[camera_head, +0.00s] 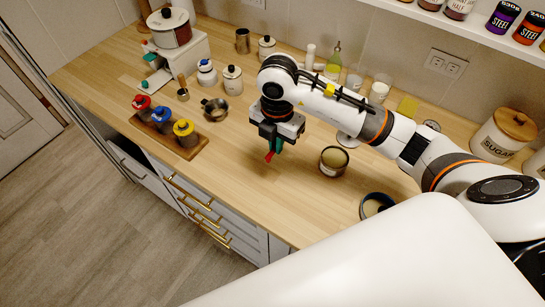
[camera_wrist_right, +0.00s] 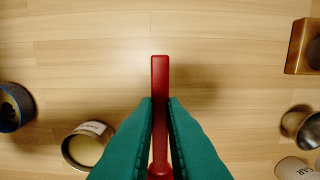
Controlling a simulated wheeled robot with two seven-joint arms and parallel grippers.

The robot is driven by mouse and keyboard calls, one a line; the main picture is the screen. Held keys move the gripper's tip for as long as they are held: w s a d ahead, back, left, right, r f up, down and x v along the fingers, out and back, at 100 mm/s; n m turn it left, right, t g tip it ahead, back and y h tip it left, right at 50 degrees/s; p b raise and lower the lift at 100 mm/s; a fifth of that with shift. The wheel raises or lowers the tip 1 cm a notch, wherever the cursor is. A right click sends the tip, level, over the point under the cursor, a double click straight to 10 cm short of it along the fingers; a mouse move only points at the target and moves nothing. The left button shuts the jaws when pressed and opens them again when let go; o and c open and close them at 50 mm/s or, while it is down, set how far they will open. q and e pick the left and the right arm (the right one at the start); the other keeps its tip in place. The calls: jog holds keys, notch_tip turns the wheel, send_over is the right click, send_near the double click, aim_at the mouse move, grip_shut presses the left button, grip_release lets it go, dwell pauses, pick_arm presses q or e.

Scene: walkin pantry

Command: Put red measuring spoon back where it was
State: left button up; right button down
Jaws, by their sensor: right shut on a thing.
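The red measuring spoon (camera_wrist_right: 159,85) is clasped between the green fingers of my right gripper (camera_wrist_right: 160,115) in the right wrist view. Its handle points straight up in that picture, and its lower end is partly hidden by the fingers. In the head view my right gripper (camera_head: 273,150) is over the middle of the wooden counter (camera_head: 255,187), with a small red bit of the spoon (camera_head: 268,157) showing below it. I cannot tell the exact gap to the counter. My left gripper is not in view.
A wooden tray (camera_head: 200,148) with red-, blue- and yellow-lidded jars stands left. An open tin (camera_head: 333,163) and a dark-rimmed round container (camera_head: 375,205) stand right. A metal cup (camera_head: 215,109) and canisters are behind. The counter below the gripper is clear.

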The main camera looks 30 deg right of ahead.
jog(key=p, duration=0.1)
send_over(276, 172)
notch_tip(276, 172, down, 5)
jog(key=shift+s+f, duration=0.15)
jog(key=shift+f, duration=0.05)
notch_tip(276, 172, down, 4)
jog(key=shift+r+p, duration=0.1)
jog(key=shift+p, duration=0.55)
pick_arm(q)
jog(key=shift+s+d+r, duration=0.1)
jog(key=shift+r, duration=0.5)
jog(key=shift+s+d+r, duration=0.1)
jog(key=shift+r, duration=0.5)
pick_arm(e)
jog(key=shift+f, duration=0.2)
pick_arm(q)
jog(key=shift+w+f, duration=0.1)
pick_arm(e)
jog(key=shift+f, duration=0.1)
jog(key=c, duration=1.5)
grip_release()
